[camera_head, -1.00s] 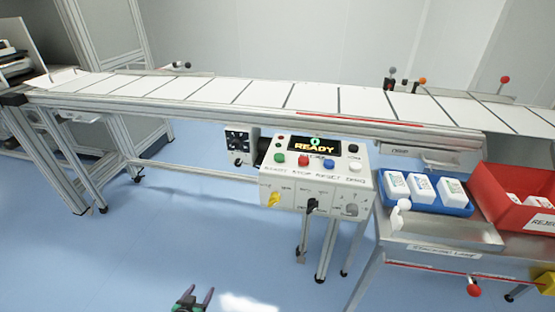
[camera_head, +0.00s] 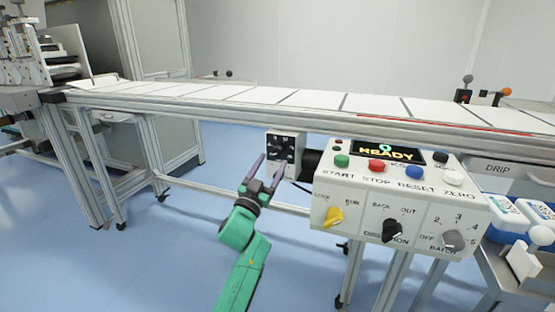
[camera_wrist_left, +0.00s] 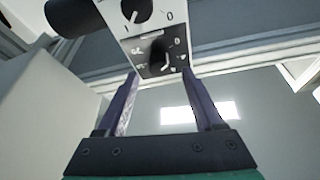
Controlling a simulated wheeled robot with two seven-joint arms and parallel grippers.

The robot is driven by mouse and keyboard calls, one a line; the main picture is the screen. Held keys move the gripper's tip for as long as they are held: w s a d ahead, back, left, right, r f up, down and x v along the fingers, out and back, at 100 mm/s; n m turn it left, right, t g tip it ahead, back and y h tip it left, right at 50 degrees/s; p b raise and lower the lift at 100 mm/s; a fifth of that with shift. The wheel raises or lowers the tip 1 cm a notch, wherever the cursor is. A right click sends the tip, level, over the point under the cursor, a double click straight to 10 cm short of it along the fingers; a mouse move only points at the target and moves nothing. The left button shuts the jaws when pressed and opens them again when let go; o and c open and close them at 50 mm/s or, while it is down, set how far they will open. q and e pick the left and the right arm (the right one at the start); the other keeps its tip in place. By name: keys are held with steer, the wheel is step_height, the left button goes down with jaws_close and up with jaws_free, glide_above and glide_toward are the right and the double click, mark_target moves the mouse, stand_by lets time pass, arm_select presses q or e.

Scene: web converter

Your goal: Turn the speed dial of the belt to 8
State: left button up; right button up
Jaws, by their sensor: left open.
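A small grey box (camera_head: 298,152) with a black dial face (camera_head: 281,148) hangs under the belt, left of the control console. In the left wrist view the same box (camera_wrist_left: 115,30) shows a round black switch (camera_wrist_left: 136,8) marked 1 and 0, and below it a black dial plate (camera_wrist_left: 163,56) with white marks. The dial's setting is too small to read. My left gripper (camera_head: 266,172) is open and empty, its two purple fingers pointing up at the box from below. In the wrist view the fingertips (camera_wrist_left: 160,80) lie either side of the dial plate's lower part, with no contact visible.
The white console (camera_head: 400,190) to the right has START, STOP, RESET and ZERO buttons, lower knobs and a READY display (camera_head: 385,153). The belt (camera_head: 320,100) and its rail run above.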

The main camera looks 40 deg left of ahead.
mark_target(277, 154)
arm_select(q)
steer(key=x, duration=0.4)
steer(key=shift+s, duration=0.1)
jaws_close()
arm_select(e)
steer(key=shift+w+a+f+t+y, duration=0.15)
steer(key=shift+a+f+t+y, duration=0.15)
steer(key=shift+a, duration=0.2)
